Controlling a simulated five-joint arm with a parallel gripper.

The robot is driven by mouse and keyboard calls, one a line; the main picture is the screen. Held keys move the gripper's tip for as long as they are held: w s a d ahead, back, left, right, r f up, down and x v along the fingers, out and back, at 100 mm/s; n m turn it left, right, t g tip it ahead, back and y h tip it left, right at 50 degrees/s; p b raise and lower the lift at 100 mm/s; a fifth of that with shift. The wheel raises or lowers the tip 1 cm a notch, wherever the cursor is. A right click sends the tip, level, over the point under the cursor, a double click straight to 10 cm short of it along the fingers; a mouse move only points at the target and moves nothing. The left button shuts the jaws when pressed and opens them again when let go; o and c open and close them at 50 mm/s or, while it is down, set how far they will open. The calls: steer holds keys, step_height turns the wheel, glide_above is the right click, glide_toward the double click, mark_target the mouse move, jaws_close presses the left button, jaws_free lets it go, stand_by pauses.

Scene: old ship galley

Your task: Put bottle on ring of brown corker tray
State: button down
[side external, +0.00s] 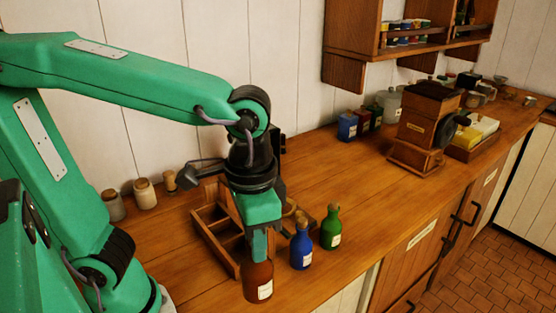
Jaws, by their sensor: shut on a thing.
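A brown bottle (258,282) with a pale label is upright at the counter's front edge. My gripper (259,246) points down and is shut on its upper part, hiding the neck. I cannot tell whether its base touches the counter. A brown wooden tray (213,247) with dividers lies behind and left of the bottle, partly hidden by my gripper. A dark lever (205,163) shows above it, perhaps part of a corker. No ring can be made out. A blue bottle (302,249) and a green bottle (331,229) stand right of my gripper.
Several small jars (145,194) stand by the wall at left. A wooden box-like device (424,120), several bottles (348,126) and a yellow-and-white tray (474,132) are at far right. The counter (365,190) between is clear. A shelf (405,45) hangs above.

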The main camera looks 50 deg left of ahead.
step_height(320, 180, up, 5)
steer(key=shift+r, duration=0.1)
steer(key=w+a+n, duration=0.5)
steer(key=w+a, duration=0.3)
steer(key=w, duration=0.3)
steer(key=w+a+n, duration=0.4)
steer(key=w+a, duration=0.4)
steer(key=w, duration=0.4)
steer(key=w+a+f, duration=0.3)
steer(key=a+f, duration=0.8)
steer(key=f, duration=0.1)
steer(key=shift+f, duration=0.25)
